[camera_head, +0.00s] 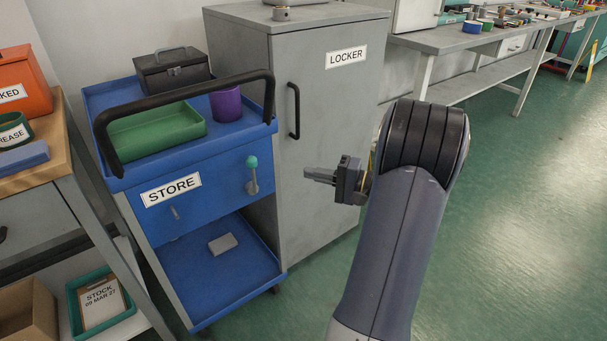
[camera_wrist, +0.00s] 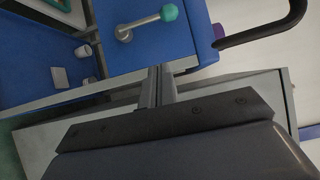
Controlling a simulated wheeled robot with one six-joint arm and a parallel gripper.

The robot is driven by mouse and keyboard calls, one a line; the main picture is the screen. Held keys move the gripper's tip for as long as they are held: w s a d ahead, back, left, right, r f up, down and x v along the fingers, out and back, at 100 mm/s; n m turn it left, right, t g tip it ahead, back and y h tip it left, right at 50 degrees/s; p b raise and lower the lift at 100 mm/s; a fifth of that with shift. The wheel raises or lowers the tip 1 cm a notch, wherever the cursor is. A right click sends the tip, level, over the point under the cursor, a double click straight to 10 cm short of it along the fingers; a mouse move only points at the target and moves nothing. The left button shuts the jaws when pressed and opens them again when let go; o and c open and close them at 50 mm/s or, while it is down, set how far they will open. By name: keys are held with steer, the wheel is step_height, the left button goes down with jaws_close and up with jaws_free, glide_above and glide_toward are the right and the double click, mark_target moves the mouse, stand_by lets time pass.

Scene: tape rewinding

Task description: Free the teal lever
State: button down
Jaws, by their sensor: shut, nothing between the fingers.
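The teal lever (camera_head: 252,174) is on the right part of the blue cart's front panel, under the black handle. It has a teal knob on a grey arm, with the knob at the top in the head view. The lever also shows in the wrist view (camera_wrist: 146,22), with its pivot at the left and the knob at the right. My gripper (camera_head: 308,174) is shut and empty, in front of the grey locker, to the right of the lever in the head view. Its fingers show in the wrist view (camera_wrist: 158,72), apart from the lever.
The blue cart (camera_head: 215,187) marked STORE holds a green tray (camera_head: 155,130), a purple cup (camera_head: 226,103) and a dark toolbox (camera_head: 172,70). Its black handle (camera_head: 190,100) arches over the front. The grey locker (camera_head: 335,120) stands close at right. Green floor at right is open.

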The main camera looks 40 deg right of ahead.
steer(key=w+a, duration=0.2)
steer(key=a, duration=0.1)
steer(key=w+a+b, duration=0.1)
steer(key=w+a, duration=0.1)
steer(key=w+a+b, duration=0.1)
steer(key=w+a, duration=0.2)
steer(key=shift+a, duration=0.35)
